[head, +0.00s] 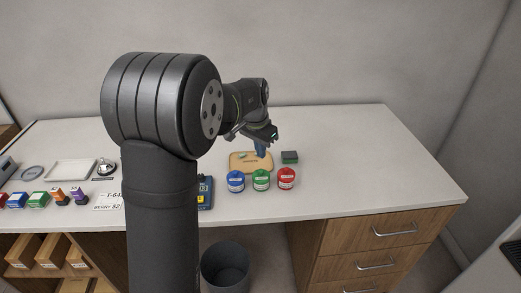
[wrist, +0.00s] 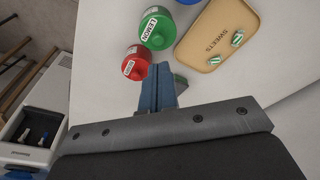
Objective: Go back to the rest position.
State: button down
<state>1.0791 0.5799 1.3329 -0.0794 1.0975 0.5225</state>
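My gripper (head: 260,149) is above the counter, over the right part of the tan sweets tray in the head view. Its blue fingers (wrist: 158,87) also show in the wrist view, close together with nothing visible between them. The tray (wrist: 203,54) is marked SWEETS and carries two green-and-white striped sweets. It also shows in the head view (head: 239,166).
Blue (head: 236,181), green (head: 260,180) and red (head: 286,178) jars stand in a row before the tray. A white tray (head: 70,181), a bell (head: 107,168) and several coloured boxes are at the left. The counter's right end (head: 380,160) is clear.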

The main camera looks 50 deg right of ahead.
aim_at(261, 170)
jog(key=shift+f, duration=0.1)
dwell(0.4)
jog(key=shift+f, duration=2.75)
notch_tip(261, 170, up, 7)
dwell(0.5)
jog(key=shift+f, duration=3.15)
jog(key=shift+r, duration=0.1)
